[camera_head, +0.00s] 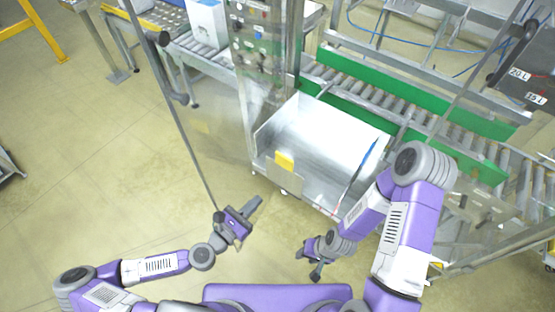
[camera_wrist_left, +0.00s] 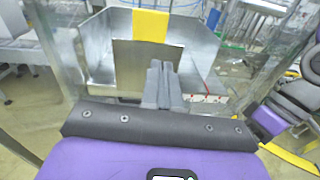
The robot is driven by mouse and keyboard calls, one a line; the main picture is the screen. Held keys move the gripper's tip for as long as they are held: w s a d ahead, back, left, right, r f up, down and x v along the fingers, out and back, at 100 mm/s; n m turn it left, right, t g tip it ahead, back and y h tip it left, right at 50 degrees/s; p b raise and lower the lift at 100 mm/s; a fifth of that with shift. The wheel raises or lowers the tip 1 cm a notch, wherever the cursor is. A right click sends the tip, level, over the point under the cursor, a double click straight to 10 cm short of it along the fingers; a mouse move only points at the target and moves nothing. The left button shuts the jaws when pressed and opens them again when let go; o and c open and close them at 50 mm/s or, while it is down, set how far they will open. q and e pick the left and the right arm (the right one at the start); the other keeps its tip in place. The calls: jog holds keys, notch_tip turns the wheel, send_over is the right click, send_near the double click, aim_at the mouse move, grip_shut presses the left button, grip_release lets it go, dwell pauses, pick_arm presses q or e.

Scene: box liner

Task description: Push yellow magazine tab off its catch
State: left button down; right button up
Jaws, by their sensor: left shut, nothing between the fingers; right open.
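The yellow tab (camera_head: 284,161) sits on the near left wall of the metal magazine (camera_head: 324,138). In the left wrist view the yellow tab (camera_wrist_left: 150,25) stands upright above a metal plate (camera_wrist_left: 146,62), straight beyond my fingers. My left gripper (camera_head: 254,204) is shut and empty, in front of and below the tab, with a gap between them in the head view. Its closed fingers also show in the left wrist view (camera_wrist_left: 159,78). My right gripper (camera_head: 316,268) is open and empty, low and near my base. The catch itself cannot be made out.
A roller conveyor with green side rails (camera_head: 420,112) runs behind the magazine. A control panel (camera_head: 261,42) stands at its back left. A thin dark post (camera_head: 178,117) slants down close to my left gripper.

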pick_arm(q)
jog(key=r+t, duration=0.1)
jog(key=n+b, duration=0.1)
jog(key=b, duration=0.2)
send_near(283, 161)
jog(key=b+x, duration=0.5)
jog(key=b, duration=0.6)
jog(key=shift+w+d+r+b, duration=0.1)
jog(key=shift+w+d+b, duration=0.15)
jog(key=shift+d+b, duration=0.15)
jog(key=shift+w+d, duration=0.25)
jog(key=shift+w, duration=0.2)
